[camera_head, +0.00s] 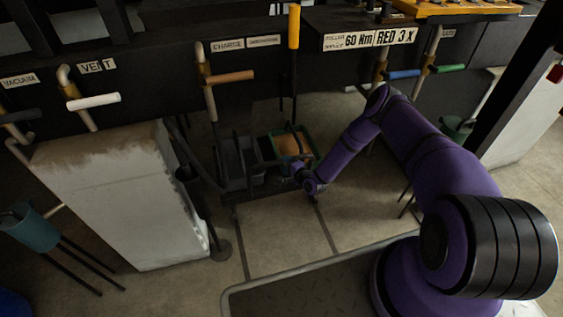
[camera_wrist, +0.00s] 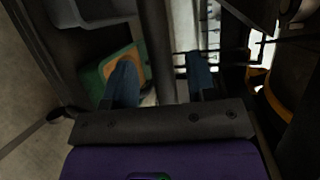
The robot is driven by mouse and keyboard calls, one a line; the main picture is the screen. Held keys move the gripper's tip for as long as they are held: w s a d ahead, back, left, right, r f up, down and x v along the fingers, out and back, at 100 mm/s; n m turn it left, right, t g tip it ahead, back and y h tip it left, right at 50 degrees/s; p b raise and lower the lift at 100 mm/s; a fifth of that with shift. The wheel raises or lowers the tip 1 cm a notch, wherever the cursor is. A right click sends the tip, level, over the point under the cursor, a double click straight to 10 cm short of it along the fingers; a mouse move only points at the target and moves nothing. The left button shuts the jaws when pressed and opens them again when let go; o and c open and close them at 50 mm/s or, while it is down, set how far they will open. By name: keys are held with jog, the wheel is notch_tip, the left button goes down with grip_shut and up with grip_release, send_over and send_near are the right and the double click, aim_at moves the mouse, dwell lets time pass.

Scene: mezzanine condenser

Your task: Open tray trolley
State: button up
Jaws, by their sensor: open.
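The tray trolley (camera_head: 237,192) is a low dark frame on the floor below the bench. It carries grey bins (camera_head: 240,160) and a green-rimmed tray (camera_head: 310,150) with an orange-brown inside. My gripper (camera_head: 294,165) is low at the trolley's right front, beside the green-rimmed tray. In the wrist view my gripper (camera_wrist: 162,76) has its two blue fingers apart. A dark bar (camera_wrist: 160,45) runs between them in that view; I cannot tell whether they touch it. The green-rimmed tray (camera_wrist: 97,82) shows behind the left finger.
A pale box-shaped unit (camera_head: 115,200) stands left of the trolley. The dark bench front (camera_head: 140,70) with pipes, coloured lever handles and a yellow-topped upright lever (camera_head: 293,28) overhangs it. Tiled floor (camera_head: 280,235) in front of the trolley is clear.

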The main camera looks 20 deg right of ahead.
jog(key=shift+x, duration=1.65)
grip_shut()
